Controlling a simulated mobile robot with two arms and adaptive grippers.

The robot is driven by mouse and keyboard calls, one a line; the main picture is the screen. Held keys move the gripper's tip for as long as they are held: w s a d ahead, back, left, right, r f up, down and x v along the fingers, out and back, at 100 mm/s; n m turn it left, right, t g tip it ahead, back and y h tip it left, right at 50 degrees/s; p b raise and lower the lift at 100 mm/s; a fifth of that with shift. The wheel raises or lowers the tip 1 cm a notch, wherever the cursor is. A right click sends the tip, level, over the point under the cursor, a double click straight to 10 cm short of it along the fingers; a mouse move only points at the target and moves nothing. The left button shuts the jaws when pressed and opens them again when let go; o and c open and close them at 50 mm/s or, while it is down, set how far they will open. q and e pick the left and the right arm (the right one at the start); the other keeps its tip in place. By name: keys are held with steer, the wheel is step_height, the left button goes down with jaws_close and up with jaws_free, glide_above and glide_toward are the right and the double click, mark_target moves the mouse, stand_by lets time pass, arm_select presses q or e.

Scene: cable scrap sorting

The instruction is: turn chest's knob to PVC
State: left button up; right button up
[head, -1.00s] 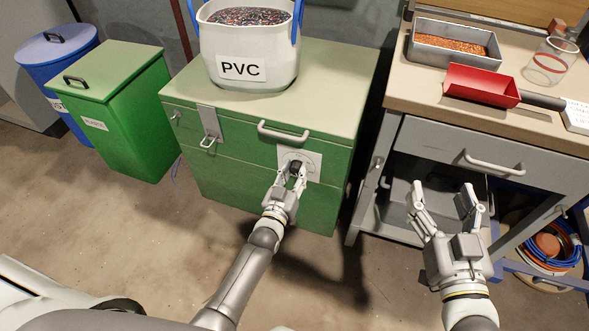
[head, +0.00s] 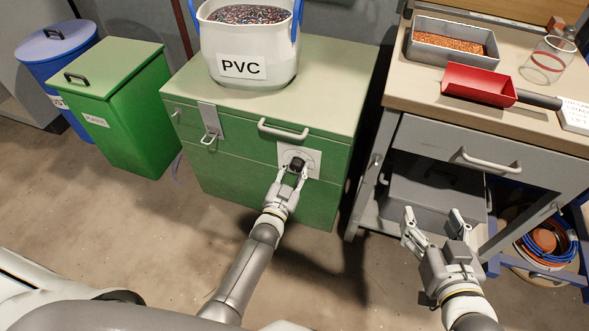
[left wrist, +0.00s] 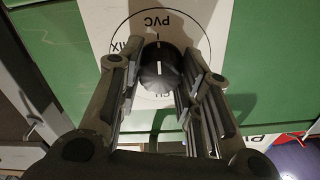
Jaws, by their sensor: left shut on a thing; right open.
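The green chest (head: 235,165) has a white dial plate (head: 313,160) on its front with a dark round knob (head: 297,164). In the left wrist view the knob (left wrist: 160,75) has a white line roughly upright in the picture, about in line with the tick under the upside-down PVC label (left wrist: 157,20). Another label at the left ends in X; one below is partly hidden. My left gripper (head: 292,177) is shut on the knob, a finger on each side. My right gripper (head: 432,215) is open and empty before the workbench.
A white PVC bucket (head: 245,50) stands on the chest lid. The chest has a handle (head: 284,130) above the dial and a latch (head: 209,122). A green bin (head: 120,110) and blue barrel (head: 55,50) stand left. The workbench (head: 395,90) holds a red scoop (head: 478,84) and a tray (head: 415,48).

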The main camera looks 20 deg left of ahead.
arm_select(q)
steer(key=o, duration=1)
steer(key=s, duration=1.2)
steer(key=shift+a, duration=0.2)
steer(key=shift+r, duration=0.1)
